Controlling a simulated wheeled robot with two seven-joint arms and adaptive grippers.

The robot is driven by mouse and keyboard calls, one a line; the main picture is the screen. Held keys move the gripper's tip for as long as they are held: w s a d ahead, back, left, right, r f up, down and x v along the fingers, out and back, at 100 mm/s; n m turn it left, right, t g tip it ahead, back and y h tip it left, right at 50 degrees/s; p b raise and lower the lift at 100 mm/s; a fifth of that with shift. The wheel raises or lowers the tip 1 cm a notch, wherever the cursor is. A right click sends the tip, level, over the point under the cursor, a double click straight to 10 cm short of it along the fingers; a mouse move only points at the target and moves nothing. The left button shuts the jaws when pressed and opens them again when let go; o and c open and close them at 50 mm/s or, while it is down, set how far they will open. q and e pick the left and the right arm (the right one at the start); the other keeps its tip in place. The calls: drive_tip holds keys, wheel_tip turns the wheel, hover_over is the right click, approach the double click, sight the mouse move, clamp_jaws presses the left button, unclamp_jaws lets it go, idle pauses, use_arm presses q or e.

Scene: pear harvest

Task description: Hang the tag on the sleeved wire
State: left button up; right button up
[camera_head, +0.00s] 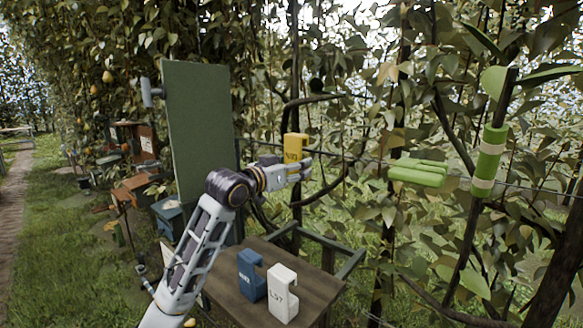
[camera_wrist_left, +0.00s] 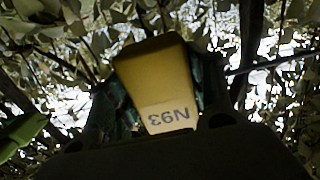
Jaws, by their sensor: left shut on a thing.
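My left gripper (camera_head: 303,171) is shut on a yellow tag (camera_head: 296,147) marked N93 and holds it upright above the small table. The tag also fills the middle of the left wrist view (camera_wrist_left: 163,85), with its lettering upside down. The thin wire (camera_head: 372,160) runs across the foliage to the right. A green sleeve (camera_head: 418,173) sits on the wire, to the right of the gripper and apart from the tag in the picture. The depth between tag and wire is hard to tell. My right gripper is not in view.
A wooden table (camera_head: 257,294) bears a blue tag (camera_head: 251,275) and a white tag (camera_head: 283,293). A green board (camera_head: 199,130) stands left of the gripper. A green wrapped stem (camera_head: 489,160) stands at the right. Leaves and branches surround the wire; grass lies at the left.

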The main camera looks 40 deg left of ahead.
use_arm(q)
drive_tip(key=shift+w, duration=0.45)
drive_tip(key=shift+w+d+p, duration=0.1)
drive_tip(key=shift+w+p, duration=0.2)
drive_tip(key=shift+w, duration=0.55)
drive_tip(key=shift+w+f+b, duration=0.35)
drive_tip(key=shift+w+f, duration=0.1)
drive_tip(key=shift+f, duration=0.25)
drive_tip(key=shift+w+f+b, duration=0.35)
drive_tip(key=shift+w+f, duration=0.1)
drive_tip(key=shift+f, duration=0.25)
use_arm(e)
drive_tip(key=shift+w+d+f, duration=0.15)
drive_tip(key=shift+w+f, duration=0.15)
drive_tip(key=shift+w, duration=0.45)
use_arm(q)
drive_tip(key=o, duration=1.1)
